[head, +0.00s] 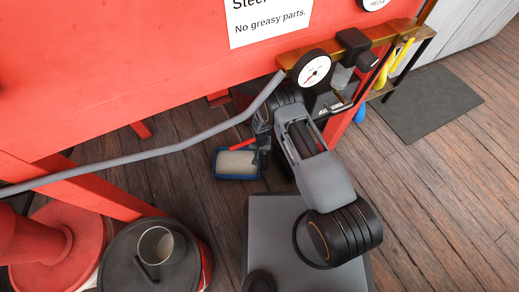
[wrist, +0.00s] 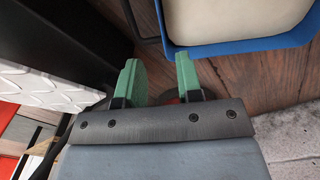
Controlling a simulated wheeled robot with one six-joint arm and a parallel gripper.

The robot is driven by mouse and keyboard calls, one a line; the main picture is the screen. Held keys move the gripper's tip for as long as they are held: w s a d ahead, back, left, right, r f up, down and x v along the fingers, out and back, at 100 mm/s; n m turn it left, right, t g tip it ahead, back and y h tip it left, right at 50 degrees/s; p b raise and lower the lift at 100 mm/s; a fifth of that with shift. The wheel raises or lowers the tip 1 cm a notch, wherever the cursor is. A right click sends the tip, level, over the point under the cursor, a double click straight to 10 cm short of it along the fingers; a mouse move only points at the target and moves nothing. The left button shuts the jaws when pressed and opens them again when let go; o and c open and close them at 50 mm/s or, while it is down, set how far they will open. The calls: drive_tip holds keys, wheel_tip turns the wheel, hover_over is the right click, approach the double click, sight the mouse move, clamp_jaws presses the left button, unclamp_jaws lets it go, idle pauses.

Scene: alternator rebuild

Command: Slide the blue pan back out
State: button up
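The blue pan (head: 236,179) sits on the wooden floor in the head view, at the lower edge of the red cabinet, with a pale cream inside. Its blue rim (wrist: 245,46) shows at the upper right of the wrist view, where the pan is cut off by the frame. A dark loop (wrist: 135,20), perhaps a handle, is beside its left edge. My gripper (wrist: 160,75) has two green fingers standing apart, with nothing visible between their tips. The tips are near the pan's edge; I cannot tell whether they touch.
A grey hose (head: 150,153) crosses left of my arm. A dark-lidded drum (head: 150,260) with a metal cup (head: 155,245) stands at lower left. A grey mat (head: 425,103) lies right; the floor at lower right is clear.

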wheel_tip(320, 180, down, 12)
drive_tip(key=b, duration=0.5)
drive_tip(key=shift+f, duration=0.15)
drive_tip(key=shift+c, duration=0.5)
clamp_jaws()
idle(0.8)
